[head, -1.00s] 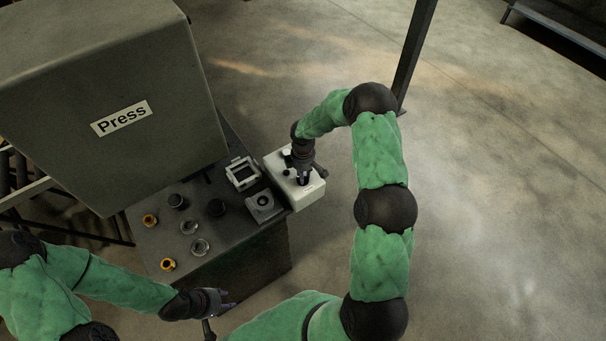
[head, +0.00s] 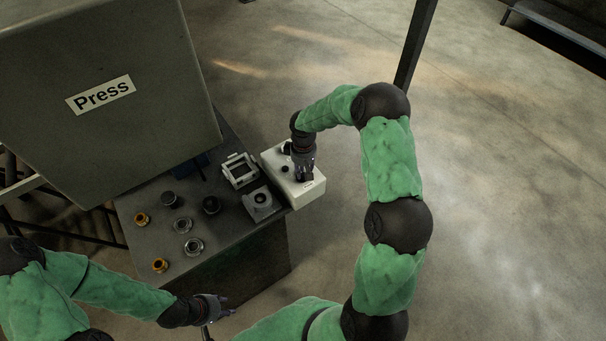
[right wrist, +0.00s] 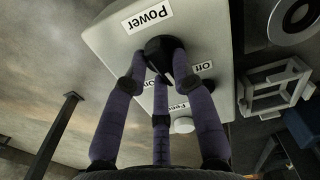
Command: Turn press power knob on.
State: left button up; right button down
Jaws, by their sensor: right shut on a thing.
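The white control box (head: 308,189) sits at the right edge of the press table. In the right wrist view its face (right wrist: 110,40) carries "Power", "Off", "On" and "Feed" labels. The black power knob (right wrist: 165,52) is beside the "Power" label. My right gripper (head: 304,176) is at the box. In the wrist view its fingers (right wrist: 160,75) are closed around the knob; they hide part of it and of the "On" label, and I cannot tell which way the knob points. My left gripper (head: 222,310) is at the near edge, its fingers spread and empty.
The large grey press housing (head: 110,110) stands at the left. The dark table (head: 150,225) bears yellow and metal rings, dark cylinders, a white frame (head: 239,170) and a grey block (head: 262,204). A dark post (head: 413,50) stands behind. The floor at the right is open.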

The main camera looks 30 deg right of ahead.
jog(key=m+b, duration=0.3)
jog(key=m, duration=0.2)
jog(key=shift+s+f+m, duration=0.1)
jog(key=shift+m, duration=0.2)
jog(key=m+b, duration=0.2)
jog(key=m, duration=0.2)
jog(key=shift+s+m, duration=0.1)
jog(key=shift+m, duration=0.3)
jog(key=shift+m+b, duration=0.3)
jog(key=c, duration=1)
grip_release()
jog(key=shift+r, duration=0.2)
notch_tip(320, 180, up, 12)
jog(key=shift+f, duration=0.1)
